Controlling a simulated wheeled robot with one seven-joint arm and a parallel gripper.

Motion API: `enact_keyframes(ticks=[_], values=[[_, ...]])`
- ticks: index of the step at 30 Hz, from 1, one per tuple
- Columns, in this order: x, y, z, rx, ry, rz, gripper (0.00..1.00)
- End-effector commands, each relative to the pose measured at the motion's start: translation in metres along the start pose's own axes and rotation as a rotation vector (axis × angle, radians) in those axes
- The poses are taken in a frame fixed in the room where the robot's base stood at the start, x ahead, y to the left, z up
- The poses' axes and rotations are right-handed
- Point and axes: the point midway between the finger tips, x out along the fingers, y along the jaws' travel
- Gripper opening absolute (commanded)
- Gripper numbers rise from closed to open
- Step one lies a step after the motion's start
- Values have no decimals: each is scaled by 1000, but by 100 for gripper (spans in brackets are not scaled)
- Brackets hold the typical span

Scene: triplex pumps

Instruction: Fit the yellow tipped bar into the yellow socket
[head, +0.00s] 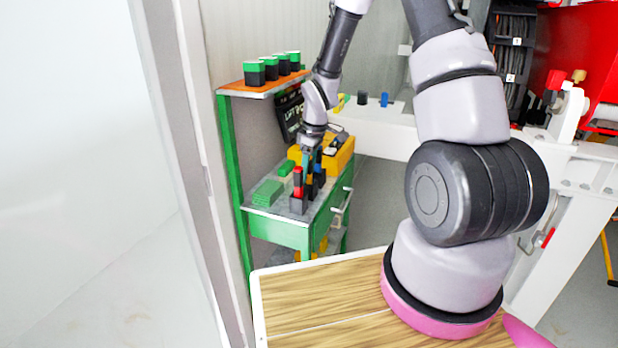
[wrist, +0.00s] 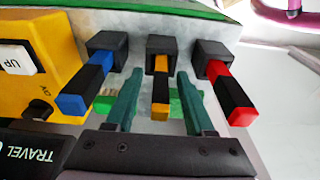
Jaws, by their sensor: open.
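In the wrist view the yellow tipped bar (wrist: 160,88), black in its middle with a yellow end, stands in a black square holder (wrist: 162,43). My open gripper (wrist: 159,75) has one teal finger on each side of this bar, with visible gaps. In the head view my gripper (head: 308,160) is low over the green bench, and the yellow tipped bar is hard to make out there. I cannot pick out the yellow socket with certainty; a small yellow-green piece (head: 341,103) on the white beam is too small to identify.
A blue tipped bar (wrist: 85,90) and a red tipped bar (wrist: 230,90) stand close on either side. A yellow control box (wrist: 35,60) is at the left. Green-topped black blocks (head: 270,68) sit on the orange shelf (head: 240,88). Green blocks (head: 267,193) lie on the bench (head: 275,232).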

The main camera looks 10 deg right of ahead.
Motion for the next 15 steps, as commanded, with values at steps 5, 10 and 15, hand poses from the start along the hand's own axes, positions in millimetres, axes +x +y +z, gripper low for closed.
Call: enact_keyframes(ticks=[5,10,15], values=[[0,0,0,0,0,0,0],[0,0,0,0,0,0,0],[0,0,0,0,0,0,0]])
